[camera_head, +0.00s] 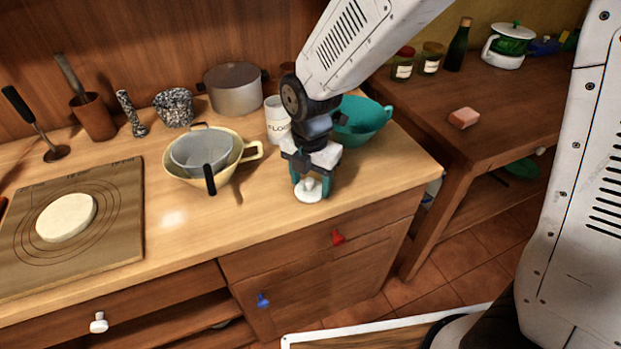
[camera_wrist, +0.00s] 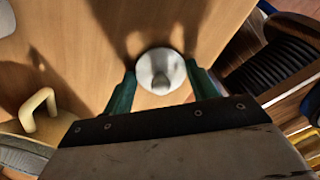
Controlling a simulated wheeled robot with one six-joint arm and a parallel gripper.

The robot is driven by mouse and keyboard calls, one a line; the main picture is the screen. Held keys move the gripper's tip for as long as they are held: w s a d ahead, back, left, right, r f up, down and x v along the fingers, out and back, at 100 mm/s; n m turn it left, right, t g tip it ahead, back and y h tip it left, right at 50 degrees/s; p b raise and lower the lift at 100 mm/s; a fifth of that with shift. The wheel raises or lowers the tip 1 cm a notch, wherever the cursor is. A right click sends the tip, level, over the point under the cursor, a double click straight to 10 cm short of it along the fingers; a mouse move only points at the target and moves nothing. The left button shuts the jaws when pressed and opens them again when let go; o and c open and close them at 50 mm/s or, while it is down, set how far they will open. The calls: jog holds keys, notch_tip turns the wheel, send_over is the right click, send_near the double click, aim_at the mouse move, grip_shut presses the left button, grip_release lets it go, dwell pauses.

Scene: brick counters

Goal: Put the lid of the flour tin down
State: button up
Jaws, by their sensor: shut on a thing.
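The white round lid of the flour tin (camera_head: 308,194) is in my gripper (camera_head: 311,184), low over the front right of the wooden counter. The lid lies flat with its knob up between my green fingers. I cannot tell whether its underside touches the wood. In the wrist view the lid (camera_wrist: 161,71) shows between the fingertips of my gripper (camera_wrist: 163,85), with shadows on the wood close by. The white flour tin (camera_head: 276,122) stands upright farther back on the counter, its label partly hidden by my arm.
A teal colander (camera_head: 366,122) is behind right. The counter's front edge is near the lid. Bare wood lies between the cream bowl and the lid, and to the right.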

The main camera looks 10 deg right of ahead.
aim_at(311, 179)
jog(key=shift+f, duration=0.1)
jog(key=o, duration=1)
jog(key=shift+c, duration=0.2)
notch_tip(311, 179, up, 12)
jog(key=s+d+r+m, duration=0.3)
jog(key=d+m, duration=0.3)
jog(key=s+d+r+m, duration=0.3)
jog(key=s+d+m, duration=0.1)
jog(key=d+m, duration=0.2)
jog(key=s+d+m+t, duration=0.1)
jog(key=s+d+m, duration=0.7)
jog(key=s+m, duration=0.4)
jog(key=shift+s+d+r+m, duration=0.3)
jog(key=shift+s+m, duration=0.05)
jog(key=shift+m, duration=1.85)
